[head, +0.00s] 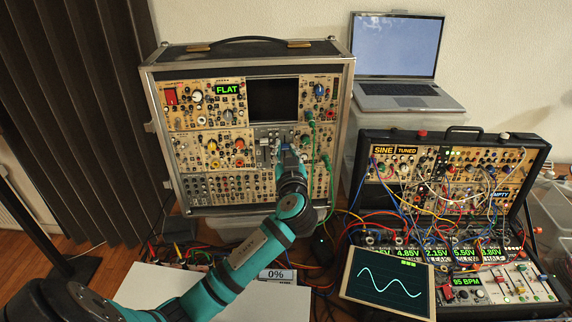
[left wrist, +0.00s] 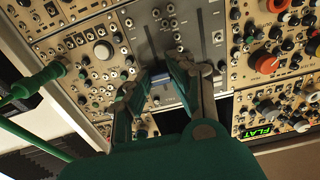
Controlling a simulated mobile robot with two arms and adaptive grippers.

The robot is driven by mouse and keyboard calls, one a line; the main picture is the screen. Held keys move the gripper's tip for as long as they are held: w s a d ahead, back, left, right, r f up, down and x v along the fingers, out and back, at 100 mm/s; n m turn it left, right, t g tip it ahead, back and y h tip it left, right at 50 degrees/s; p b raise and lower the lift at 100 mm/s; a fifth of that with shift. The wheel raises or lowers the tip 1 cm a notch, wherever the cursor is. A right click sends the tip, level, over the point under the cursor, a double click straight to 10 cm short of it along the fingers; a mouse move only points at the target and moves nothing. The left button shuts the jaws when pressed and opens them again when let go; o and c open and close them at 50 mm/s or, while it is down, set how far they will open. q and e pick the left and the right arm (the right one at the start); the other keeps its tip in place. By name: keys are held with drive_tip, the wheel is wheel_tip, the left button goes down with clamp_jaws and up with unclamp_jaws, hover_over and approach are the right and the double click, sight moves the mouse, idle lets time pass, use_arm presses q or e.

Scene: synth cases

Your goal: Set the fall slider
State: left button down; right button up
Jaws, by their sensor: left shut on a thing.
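My left gripper (head: 287,152) reaches up to a grey slider module (head: 267,132) in the lower middle of the upright case. In the left wrist view, the fingers of my left gripper (left wrist: 157,80) are at the face of the grey module (left wrist: 145,30), shut on a small slider cap (left wrist: 160,84) between their tips. Long vertical slots run across that panel. My right gripper is not in view.
The case (head: 345,95) also holds a FLAT display (head: 228,89), a dark screen (head: 273,99) and many knobs. A green cable (head: 326,160) hangs close right of my gripper. A patched synth case (head: 540,150), a laptop (head: 398,50) and a sine-wave tablet (head: 390,283) stand to the right.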

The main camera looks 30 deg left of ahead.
use_arm(q)
drive_tip(key=shift+r, duration=1.25)
drive_tip(key=c, duration=1.2)
unclamp_jaws()
drive_tip(key=shift+o, duration=0.2)
drive_tip(key=shift+s+d+f, duration=0.1)
drive_tip(key=shift+s+d, duration=0.1)
drive_tip(key=shift+s, duration=0.05)
drive_tip(key=v, duration=1.1)
drive_tip(key=shift+s, duration=0.25)
